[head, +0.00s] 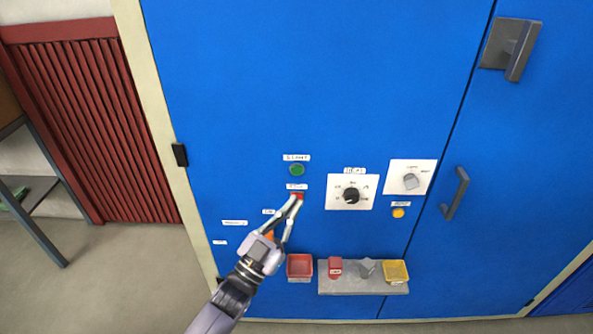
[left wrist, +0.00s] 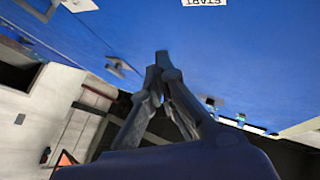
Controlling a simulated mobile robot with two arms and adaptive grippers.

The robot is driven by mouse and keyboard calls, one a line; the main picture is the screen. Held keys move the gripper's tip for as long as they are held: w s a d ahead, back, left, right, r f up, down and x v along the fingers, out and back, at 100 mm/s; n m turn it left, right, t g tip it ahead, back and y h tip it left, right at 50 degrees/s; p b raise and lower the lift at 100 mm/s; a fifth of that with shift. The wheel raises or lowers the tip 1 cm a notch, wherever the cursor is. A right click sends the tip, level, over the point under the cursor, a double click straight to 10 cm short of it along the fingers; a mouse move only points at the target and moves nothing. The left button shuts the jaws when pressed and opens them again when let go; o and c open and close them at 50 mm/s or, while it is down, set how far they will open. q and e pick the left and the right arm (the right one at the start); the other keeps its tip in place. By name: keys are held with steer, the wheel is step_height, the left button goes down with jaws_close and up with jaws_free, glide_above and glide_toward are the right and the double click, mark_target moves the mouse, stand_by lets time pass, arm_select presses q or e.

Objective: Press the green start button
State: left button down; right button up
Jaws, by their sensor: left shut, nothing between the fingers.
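The green button (head: 297,170) is on the blue cabinet front, under a small white label. A red button (head: 297,195) sits just below it, under another label. My left gripper (head: 297,199) is shut and empty, its fingertips in front of the red button and below the green one. They partly cover the red button; I cannot tell if they touch it. In the left wrist view the closed fingertips (left wrist: 163,58) point toward the blue panel, and a white label reading START (left wrist: 205,2) shows upside down at the top edge. No button shows clearly there. My right gripper is out of view.
Right of the buttons are a black dial (head: 351,196), a grey knob (head: 411,181) and a yellow button (head: 398,213). Below are a red bin (head: 300,266) and a grey shelf (head: 350,286) holding small items. A door handle (head: 455,193) juts out at right.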

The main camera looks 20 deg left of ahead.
mark_target(297, 170)
arm_select(q)
steer(key=w+a+b, duration=0.2)
steer(key=w+b, duration=0.1)
steer(key=w, duration=0.5)
steer(key=shift+w+a+b, duration=0.25)
steer(key=shift+w+b, duration=0.05)
steer(key=shift+f, duration=0.1)
stand_by(1.2)
steer(key=shift+w+a, duration=0.1)
steer(key=shift+w, duration=0.3)
steer(key=shift+w+a+b, duration=0.1)
steer(key=shift+w+b, duration=0.25)
steer(key=shift+b, duration=0.05)
stand_by(0.5)
steer(key=shift+s, duration=0.1)
stand_by(0.4)
steer(key=shift+s+d+p, duration=0.2)
steer(key=shift+s+p, duration=0.3)
steer(key=shift+s, duration=0.25)
